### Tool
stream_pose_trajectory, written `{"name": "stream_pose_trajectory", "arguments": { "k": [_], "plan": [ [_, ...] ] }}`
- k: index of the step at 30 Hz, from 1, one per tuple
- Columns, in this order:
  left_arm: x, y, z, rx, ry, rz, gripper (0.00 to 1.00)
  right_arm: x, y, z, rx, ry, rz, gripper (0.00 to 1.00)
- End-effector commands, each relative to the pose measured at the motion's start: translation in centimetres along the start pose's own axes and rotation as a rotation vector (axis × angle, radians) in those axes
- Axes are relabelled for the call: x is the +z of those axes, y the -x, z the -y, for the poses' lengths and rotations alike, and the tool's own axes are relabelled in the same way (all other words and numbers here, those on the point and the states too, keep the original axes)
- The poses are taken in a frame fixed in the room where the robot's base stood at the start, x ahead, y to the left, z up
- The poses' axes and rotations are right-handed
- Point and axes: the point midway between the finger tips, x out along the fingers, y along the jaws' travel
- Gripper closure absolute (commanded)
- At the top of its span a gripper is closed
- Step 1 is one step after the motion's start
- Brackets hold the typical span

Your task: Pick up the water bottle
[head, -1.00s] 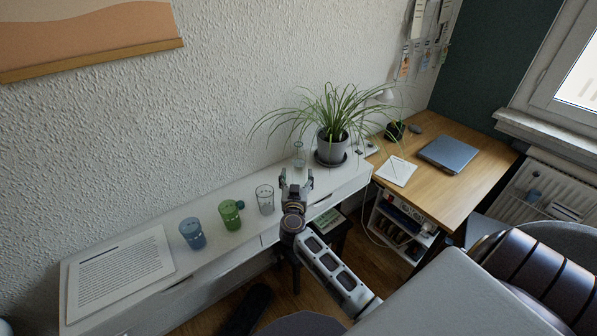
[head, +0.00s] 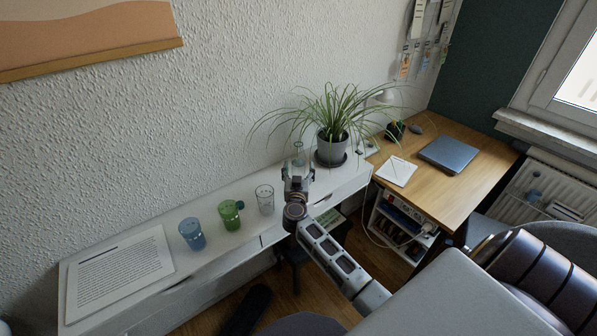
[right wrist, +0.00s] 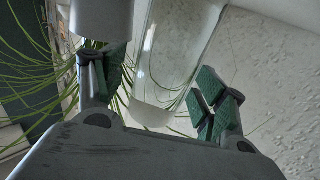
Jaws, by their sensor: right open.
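The clear water bottle (head: 298,151) stands upright on the white piano top, left of the potted plant. In the head view its lower part is hidden behind my right gripper (head: 298,172). In the right wrist view the transparent bottle (right wrist: 168,70) lies between the two green-padded fingers of the right gripper (right wrist: 160,95). The fingers are spread, with gaps visible to the bottle on both sides. My left gripper is not in view.
A sheet of text (head: 118,273) lies at the far left.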

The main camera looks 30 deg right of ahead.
Motion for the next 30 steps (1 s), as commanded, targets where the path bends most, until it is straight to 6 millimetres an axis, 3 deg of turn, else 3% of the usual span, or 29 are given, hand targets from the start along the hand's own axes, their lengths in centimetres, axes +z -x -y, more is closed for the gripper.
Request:
{"name": "stream_pose_trajectory", "arguments": {
  "k": [2,16,30],
  "plan": [
    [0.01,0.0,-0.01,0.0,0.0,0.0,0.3,0.01,0.01,0.0,0.0,0.0,0.0,0.31],
    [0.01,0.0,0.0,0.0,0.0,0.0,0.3,0.01,0.02,0.0,0.0,0.0,0.0,0.92],
    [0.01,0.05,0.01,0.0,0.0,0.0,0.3,-0.23,-0.01,0.01,0.0,-0.001,-0.002,0.92]
  ]
}}
